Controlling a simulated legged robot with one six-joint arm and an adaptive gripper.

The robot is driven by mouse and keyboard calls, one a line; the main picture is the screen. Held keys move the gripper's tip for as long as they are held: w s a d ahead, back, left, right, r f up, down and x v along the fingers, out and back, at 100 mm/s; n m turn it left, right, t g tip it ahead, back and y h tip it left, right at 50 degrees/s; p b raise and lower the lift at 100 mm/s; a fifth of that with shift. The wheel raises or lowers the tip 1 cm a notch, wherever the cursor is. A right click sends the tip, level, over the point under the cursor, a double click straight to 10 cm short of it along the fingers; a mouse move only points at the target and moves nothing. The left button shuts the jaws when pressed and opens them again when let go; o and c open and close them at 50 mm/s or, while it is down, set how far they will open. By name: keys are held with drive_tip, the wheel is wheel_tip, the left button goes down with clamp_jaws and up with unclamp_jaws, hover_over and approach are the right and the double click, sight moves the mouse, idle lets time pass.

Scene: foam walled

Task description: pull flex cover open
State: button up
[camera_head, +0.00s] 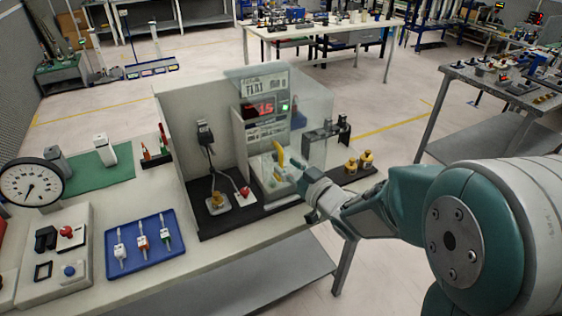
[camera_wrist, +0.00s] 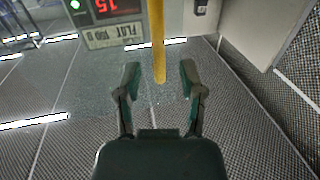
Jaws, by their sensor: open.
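The flex cover looks like a clear, see-through panel (camera_head: 312,105) at the front of the grey bench unit with the red display. A yellow bar, apparently its handle (camera_head: 279,150), stands near my gripper (camera_head: 290,166). In the wrist view the yellow handle (camera_wrist: 158,45) comes down from the top edge, and its lower end lies between the two fingertips. My gripper (camera_wrist: 160,75) is open, with a gap on both sides of the handle. Contact with either finger is not visible. The cover's edges are hard to make out.
The unit's display (camera_head: 263,109) reads 15 behind the clear panel. A black tray (camera_head: 215,222) with a cable and a red knob lies left of my gripper. Brass parts (camera_head: 358,162) stand to the right. A blue tray (camera_head: 145,243) lies at the bench's front left.

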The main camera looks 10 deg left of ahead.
drive_tip(key=v, duration=0.9)
drive_tip(key=shift+w, duration=0.1)
drive_tip(key=s+d+r+m+h, duration=0.2)
drive_tip(key=d+m+h, duration=0.1)
drive_tip(key=d+h, duration=0.35)
drive_tip(key=s+d+r+m+h, duration=0.1)
drive_tip(key=d+m+h, duration=0.2)
drive_tip(key=d+h, duration=0.35)
drive_tip(key=s+d+m+g, duration=0.1)
drive_tip(key=s+m+g, duration=0.2)
drive_tip(key=s+g, duration=0.4)
drive_tip(key=s, duration=0.9)
drive_tip(key=shift+s, duration=0.25)
idle(1.3)
